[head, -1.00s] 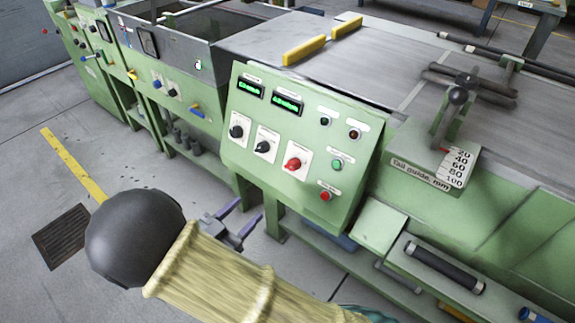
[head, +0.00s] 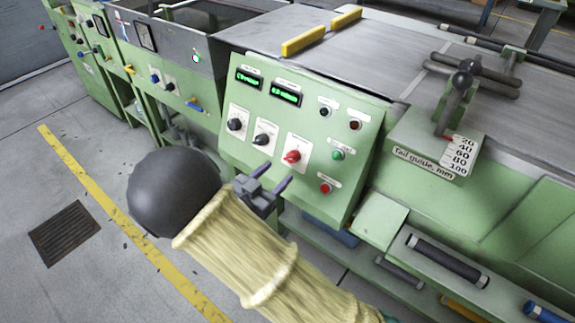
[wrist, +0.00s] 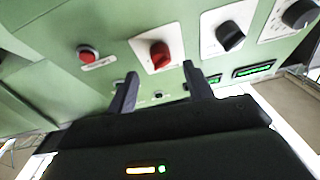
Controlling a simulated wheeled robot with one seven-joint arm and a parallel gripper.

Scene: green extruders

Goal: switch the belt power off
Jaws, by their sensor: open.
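The green control panel (head: 310,120) carries a red rotary knob (head: 292,157) on a white plate; the plate's lettering is too small to read, so I cannot confirm it is the belt power switch. The same red knob shows in the wrist view (wrist: 160,55). My gripper (head: 274,177) is open and empty, in front of the panel just below and left of the red knob. In the wrist view the fingers (wrist: 160,74) point toward the panel, with the red knob just beyond the gap, apart from them.
Two black knobs (head: 236,124) (head: 264,139) sit left of the red knob. A red button (head: 326,188) and a green button (head: 338,155) lie right of it. Two lit displays (head: 286,93) are above. A tail guide (head: 430,163) stands right.

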